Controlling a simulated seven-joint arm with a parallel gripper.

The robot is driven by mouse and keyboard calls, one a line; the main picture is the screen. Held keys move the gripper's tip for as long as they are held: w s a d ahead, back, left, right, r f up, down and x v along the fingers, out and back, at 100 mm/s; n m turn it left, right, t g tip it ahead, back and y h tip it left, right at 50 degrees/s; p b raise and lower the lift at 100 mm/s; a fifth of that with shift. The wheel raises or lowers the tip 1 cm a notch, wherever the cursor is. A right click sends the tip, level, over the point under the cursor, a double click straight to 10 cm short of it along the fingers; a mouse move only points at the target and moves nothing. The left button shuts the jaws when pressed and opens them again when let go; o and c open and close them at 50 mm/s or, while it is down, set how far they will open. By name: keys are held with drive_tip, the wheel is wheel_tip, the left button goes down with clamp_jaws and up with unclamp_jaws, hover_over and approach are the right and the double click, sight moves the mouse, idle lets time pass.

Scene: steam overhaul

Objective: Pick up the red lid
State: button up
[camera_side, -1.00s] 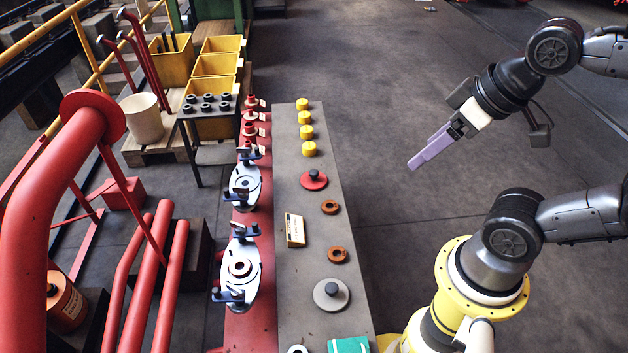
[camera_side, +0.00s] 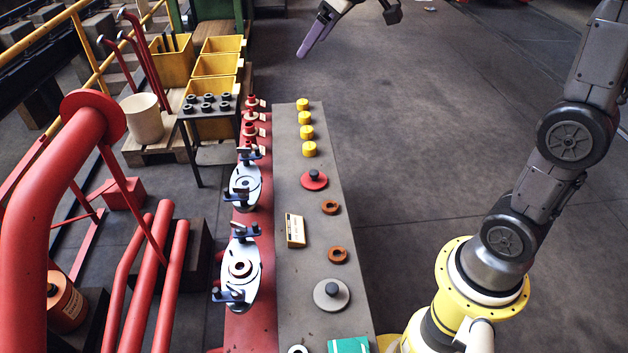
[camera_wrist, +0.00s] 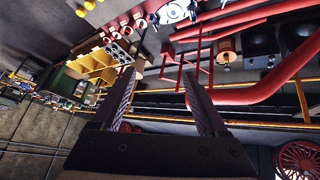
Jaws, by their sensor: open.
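The red lid (camera_side: 310,182) is a flat disc with a dark knob, lying on the grey bench strip (camera_side: 307,262) in the side view. It sits just nearer than the row of yellow caps (camera_side: 309,150). My gripper (camera_side: 302,54) is at the top of the side view, beyond the bench's far end and well apart from the lid. In the wrist view my gripper (camera_wrist: 160,80) has its two fingers spread with nothing between them. I cannot make out the red lid in the wrist view.

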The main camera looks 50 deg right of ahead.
drive_tip(key=w+d+f+g, duration=0.1)
drive_tip(key=w+d+f, duration=0.6)
drive_tip(key=w+f, duration=0.4)
drive_tip(key=m+g, duration=0.2)
drive_tip(key=g, duration=0.2)
hover_over(314, 172)
drive_tip(key=f, duration=3.8)
drive_tip(key=shift+s+d+f, duration=0.1)
drive_tip(key=shift+s+f, duration=0.2)
drive_tip(key=shift+s, duration=0.1)
drive_tip(key=shift+w+f, duration=0.25)
drive_tip(key=shift+f, duration=1.3)
drive_tip(key=shift+w+f, duration=0.2)
drive_tip(key=shift+f, duration=1.35)
clamp_jaws()
